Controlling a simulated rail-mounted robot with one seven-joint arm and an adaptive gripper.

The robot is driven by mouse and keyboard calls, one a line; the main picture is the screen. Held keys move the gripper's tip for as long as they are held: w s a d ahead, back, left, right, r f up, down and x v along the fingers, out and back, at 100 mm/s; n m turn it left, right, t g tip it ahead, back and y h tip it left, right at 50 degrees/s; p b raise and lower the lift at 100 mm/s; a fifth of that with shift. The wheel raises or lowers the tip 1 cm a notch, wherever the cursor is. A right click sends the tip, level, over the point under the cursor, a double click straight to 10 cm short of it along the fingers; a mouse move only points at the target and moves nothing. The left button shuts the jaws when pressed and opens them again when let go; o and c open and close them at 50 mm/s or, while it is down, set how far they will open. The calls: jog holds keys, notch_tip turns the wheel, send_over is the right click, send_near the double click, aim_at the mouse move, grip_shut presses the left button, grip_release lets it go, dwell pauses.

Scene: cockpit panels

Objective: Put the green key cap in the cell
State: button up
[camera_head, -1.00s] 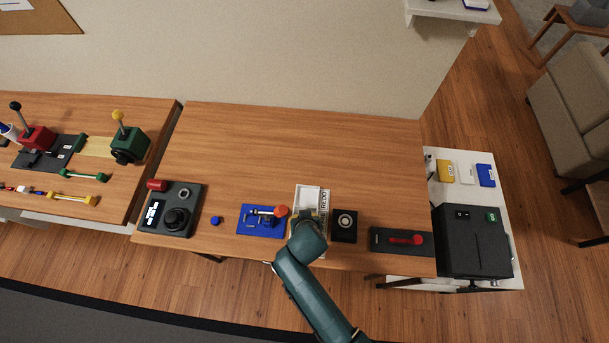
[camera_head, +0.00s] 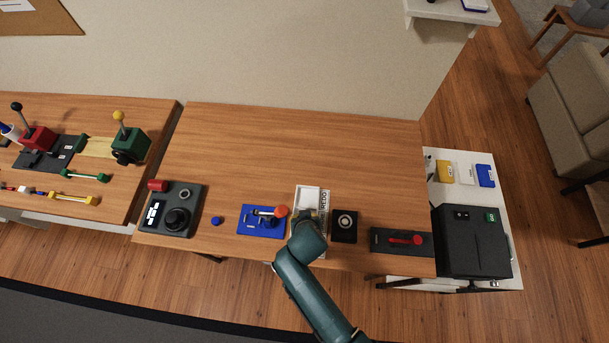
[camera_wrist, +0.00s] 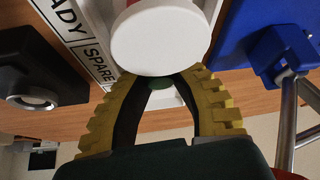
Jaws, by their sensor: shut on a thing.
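My gripper (camera_wrist: 162,92) has yellow ribbed fingers with dark inner pads and is shut at the fingertips. A small green piece, which looks like the green key cap (camera_wrist: 163,83), shows between the fingers and is mostly hidden. A large white disc (camera_wrist: 155,40) at the fingertips covers part of the view, with a bit of red behind it. In the head view my gripper is over the front part of a white labelled panel (camera_head: 312,191), and my wrist hides the fingertips. The wrist view shows the panel's "READY" and "SPARE" labels (camera_wrist: 95,62). I cannot make out the cell.
A blue fixture (camera_head: 250,229) with a red-ended lever stands left of the panel. A black box with a round ring (camera_head: 344,234) stands close on its right. A dark base with a red handle (camera_head: 385,247) lies further right. The table's back half is clear.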

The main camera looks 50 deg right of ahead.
jog(key=o, duration=0.8)
jog(key=shift+o, duration=0.2)
jog(key=shift+f, duration=0.1)
jog(key=shift+o, duration=0.2)
jog(key=shift+s+r+p, duration=0.1)
jog(key=shift+r+p, duration=0.65)
jog(key=shift+r, duration=0.05)
jog(key=shift+o, duration=1.1)
jog(key=shift+r+p, duration=0.3)
jog(key=shift+r, duration=0.05)
jog(key=shift+r+p, duration=2.4)
jog(key=shift+r, duration=0.1)
